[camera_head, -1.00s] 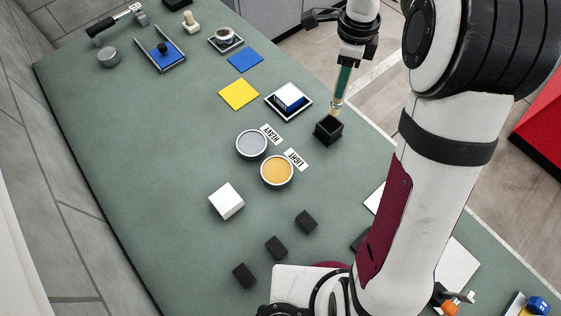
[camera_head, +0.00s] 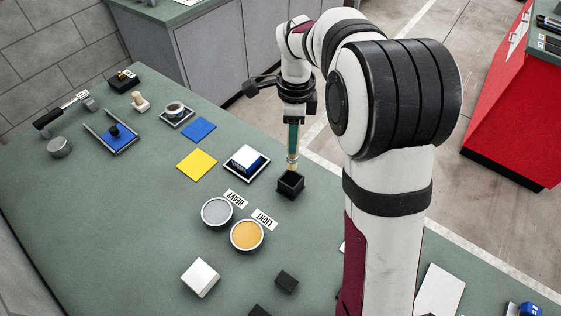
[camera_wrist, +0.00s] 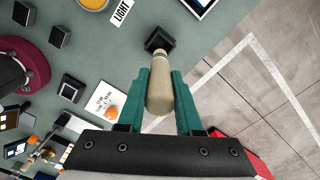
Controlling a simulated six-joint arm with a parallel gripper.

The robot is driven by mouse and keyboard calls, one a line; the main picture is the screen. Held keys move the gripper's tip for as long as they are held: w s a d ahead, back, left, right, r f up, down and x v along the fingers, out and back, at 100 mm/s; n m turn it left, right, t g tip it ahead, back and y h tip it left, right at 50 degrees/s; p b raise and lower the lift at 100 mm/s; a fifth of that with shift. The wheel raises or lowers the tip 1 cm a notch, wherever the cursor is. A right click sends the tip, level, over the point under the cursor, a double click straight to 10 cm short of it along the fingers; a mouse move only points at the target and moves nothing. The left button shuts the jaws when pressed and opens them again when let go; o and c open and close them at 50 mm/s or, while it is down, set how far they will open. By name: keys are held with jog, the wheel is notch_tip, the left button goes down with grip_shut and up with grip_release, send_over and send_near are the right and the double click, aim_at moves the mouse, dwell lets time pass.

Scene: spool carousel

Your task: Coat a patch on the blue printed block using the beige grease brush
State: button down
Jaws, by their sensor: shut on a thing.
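My gripper (camera_head: 293,150) points down, its teal fingers shut on the beige grease brush (camera_wrist: 160,88). The brush is upright, its lower end at the opening of a small black square holder (camera_head: 290,186). The holder also shows in the wrist view (camera_wrist: 159,39). The bristles are hidden, and I cannot tell how deep the brush sits. The blue printed block (camera_head: 246,155), white on top with a dark blue side, sits on a white-rimmed tray (camera_head: 259,173) left of the holder. Two round tubs, grey (camera_head: 216,212) marked HEAVY and orange-yellow (camera_head: 247,235) marked LIGHT, stand left of and nearer than the holder.
Yellow (camera_head: 197,160) and blue (camera_head: 199,130) squares lie beyond the tubs. A white block (camera_head: 201,278) and dark blocks (camera_head: 287,281) stand at the front. A blue pad in a frame (camera_head: 111,138) and a roller (camera_head: 64,110) are far left. The left middle of the table is clear.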

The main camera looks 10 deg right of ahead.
jog(key=s+a+f+g+h, duration=0.1)
jog(key=s+a+g, duration=0.1)
jog(key=s+a, duration=0.4)
jog(key=s+a+g, duration=0.2)
jog(key=s+a, duration=0.1)
jog(key=a, duration=0.5)
notch_tip(320, 180, down, 6)
jog(key=shift+s+d, duration=0.15)
jog(key=shift+f, duration=0.65)
dwell(1.4)
jog(key=shift+r, duration=0.1)
notch_tip(320, 180, up, 7)
dwell(0.5)
dwell(0.5)
